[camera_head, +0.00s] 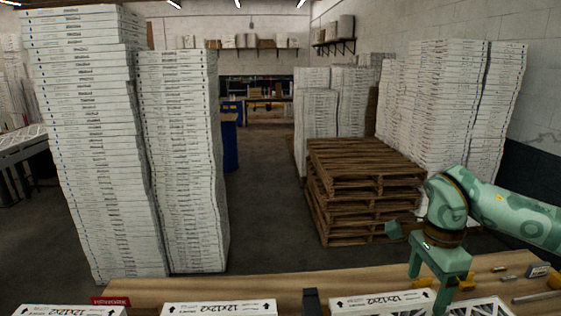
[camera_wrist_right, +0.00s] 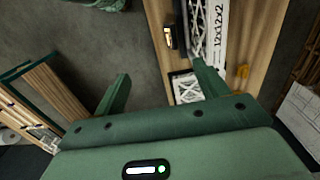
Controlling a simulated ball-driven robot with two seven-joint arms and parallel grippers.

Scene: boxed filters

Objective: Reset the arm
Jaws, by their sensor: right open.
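My right arm comes in from the right in the head view, teal-green. Its right gripper (camera_head: 427,292) points down over the right part of the wooden table (camera_head: 290,288), close to a white box marked 12x12x2 (camera_head: 381,302). In the right wrist view the two fingers of the right gripper (camera_wrist_right: 160,72) are wide apart with nothing between them. The box marked 12x12x2 (camera_wrist_right: 217,40) lies beyond the right finger there. Whether the gripper touches the box is unclear. My left arm and gripper are not in view.
Two more white boxes (camera_head: 220,307) (camera_head: 72,310) lie along the table's front. Small yellow and grey items (camera_head: 538,270) lie at its right end. Tall filter-box stacks (camera_head: 90,140) stand at left, wooden pallets (camera_head: 362,190) behind the table. The floor between is clear.

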